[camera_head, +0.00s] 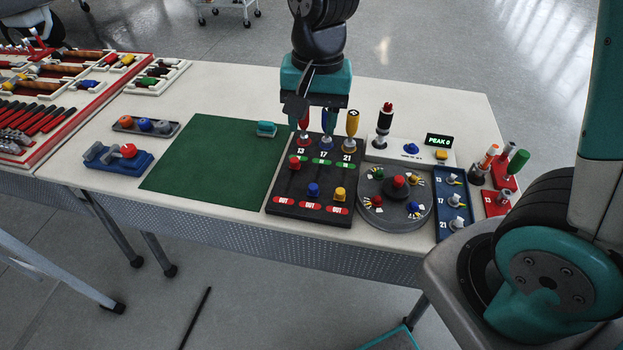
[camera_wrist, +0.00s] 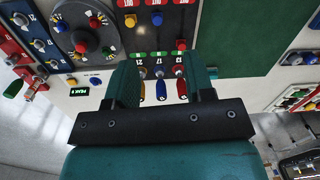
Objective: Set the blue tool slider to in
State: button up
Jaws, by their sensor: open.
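A black slider panel (camera_head: 282,190) lies on the table. Its blue slider knob (camera_head: 313,189) sits near the red OUT labels, level with the yellow knob (camera_head: 339,194). The red knob (camera_head: 294,162) is farther back, near the green IN labels. Red, blue and yellow-handled tools stand at the panel's back edge; the blue tool (camera_wrist: 161,90) shows between my fingers in the wrist view. My gripper (camera_wrist: 162,70) is open and empty above the back of the panel, behind the blue knob (camera_wrist: 157,19). In the head view it partly hides the red and blue tools.
A green mat (camera_head: 205,160) with a small teal block (camera_head: 266,129) lies left of the panel. To the right are a round grey dial (camera_head: 375,215), a blue switch panel (camera_head: 447,224) and a PEAK 0 display (camera_head: 438,140). Red tool stands lie farther right.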

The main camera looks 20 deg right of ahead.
aim_at(313, 186)
jog(key=w+f+m, duration=0.1)
jog(key=f, duration=0.5)
jog(key=w+d+f+m, duration=0.1)
jog(key=f, duration=0.6)
jog(key=w+f+m+h, duration=0.1)
jog(key=f, duration=0.6)
jog(key=shift+d+f+m, duration=0.25)
jog(key=shift+d+m, duration=0.05)
jog(key=shift+c, duration=0.5)
jog(key=shift+w, duration=0.1)
grip_shut()
